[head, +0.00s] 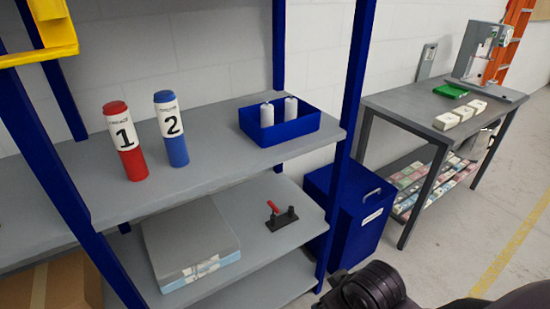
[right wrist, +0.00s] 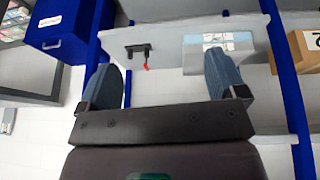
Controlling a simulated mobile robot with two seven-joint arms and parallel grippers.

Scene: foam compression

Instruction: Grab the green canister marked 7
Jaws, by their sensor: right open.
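No green canister marked 7 shows in either view. On the upper grey shelf in the head view stand a red canister marked 1 (head: 125,142) and a blue canister marked 2 (head: 171,130), both upright and close together. My right gripper (right wrist: 162,62) is open and empty in the right wrist view, its two ribbed blue-grey fingers spread wide before a shelf. In the head view only dark parts of my right arm show at the bottom edge. My left gripper is not in view.
The shelf's blue tray (head: 293,133) holds two white cylinders (head: 267,115). Below lie a grey box (head: 190,240) and a red-handled clamp (head: 282,216). A blue bin (head: 346,215) stands beside the rack. A workbench (head: 400,104) stands at right, with open floor before it.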

